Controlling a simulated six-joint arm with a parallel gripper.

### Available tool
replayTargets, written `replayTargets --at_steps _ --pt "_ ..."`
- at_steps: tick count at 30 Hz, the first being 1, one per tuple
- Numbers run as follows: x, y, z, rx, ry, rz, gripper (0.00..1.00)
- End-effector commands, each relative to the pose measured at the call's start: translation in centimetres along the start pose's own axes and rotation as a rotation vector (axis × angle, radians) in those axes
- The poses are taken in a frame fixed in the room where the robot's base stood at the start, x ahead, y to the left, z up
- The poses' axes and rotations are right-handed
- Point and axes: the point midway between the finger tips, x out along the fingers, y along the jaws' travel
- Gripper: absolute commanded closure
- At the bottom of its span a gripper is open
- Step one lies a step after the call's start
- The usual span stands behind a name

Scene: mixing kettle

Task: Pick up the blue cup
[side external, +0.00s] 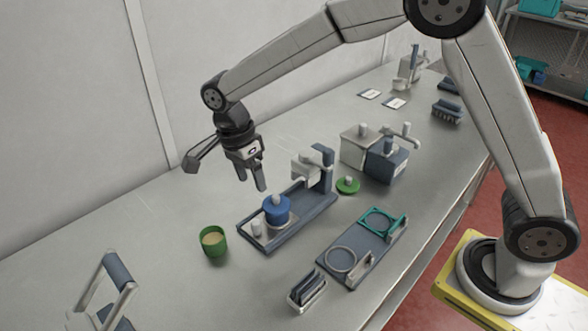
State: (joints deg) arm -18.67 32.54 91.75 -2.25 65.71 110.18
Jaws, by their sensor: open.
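The blue cup (277,213) is a short blue cylinder with a small pale knob at its top. It stands upright on a blue-grey base plate (300,216) near the middle of the bench. My gripper (252,184) is open and empty, pointing down. In the picture it is above and slightly left of the blue cup, apart from it. Its exact height and depth offset cannot be told from this one view.
A green cup (213,241) with tan contents stands left of the base plate. A white-and-blue post (325,168) rises at the plate's far end. A green lid (348,185), a tray with rings (361,250) and a small rack (307,290) lie nearby.

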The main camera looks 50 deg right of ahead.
Motion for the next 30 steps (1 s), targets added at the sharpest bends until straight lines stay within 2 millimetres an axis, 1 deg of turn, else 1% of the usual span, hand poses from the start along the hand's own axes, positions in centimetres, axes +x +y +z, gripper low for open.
replayTargets --at_steps 7,8,9,10,23,26,30 --pt "0.0 0.0 0.0 0.000 0.000 0.000 0.29" --pt "0.0 0.0 0.0 0.000 0.000 0.000 0.23" --pt "0.0 0.0 0.0 0.000 0.000 0.000 0.10" --pt "0.0 0.0 0.0 0.000 0.000 0.000 0.02" --pt "0.1 0.0 -0.2 -0.019 -0.006 -0.002 0.02" --pt "0.2 0.0 -0.4 -0.054 -0.019 -0.008 0.02" --pt "0.5 0.0 -1.1 -0.147 -0.048 -0.025 0.02"
